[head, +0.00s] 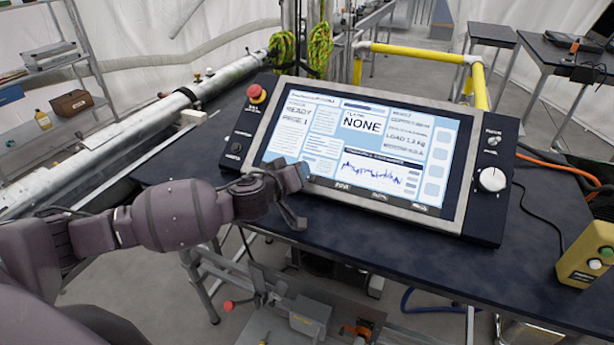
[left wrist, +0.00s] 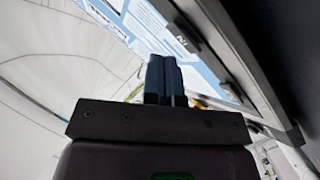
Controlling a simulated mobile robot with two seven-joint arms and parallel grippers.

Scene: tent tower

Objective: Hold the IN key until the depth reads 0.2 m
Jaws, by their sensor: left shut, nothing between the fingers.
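The control console (head: 452,215) has a large lit screen (head: 322,149) showing READY and NONE. I cannot read a depth value of 0.2 m on it. A row of small key labels (head: 380,196) runs along its lower bezel; the left end is hidden by my left gripper (head: 304,172). The gripper is at the screen's lower left edge. In the left wrist view its dark blue fingers (left wrist: 164,78) are shut and empty, pointing at the screen. A small label (left wrist: 181,41), perhaps IN, is on the bezel just right of the tips. I cannot tell whether they touch a key.
A red stop button (head: 257,94) is on the console's upper left, and a white knob (head: 491,179) on its right. A yellow box (head: 587,254) stands at the table's (head: 540,290) right edge. A long pipe (head: 120,135) runs behind at left.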

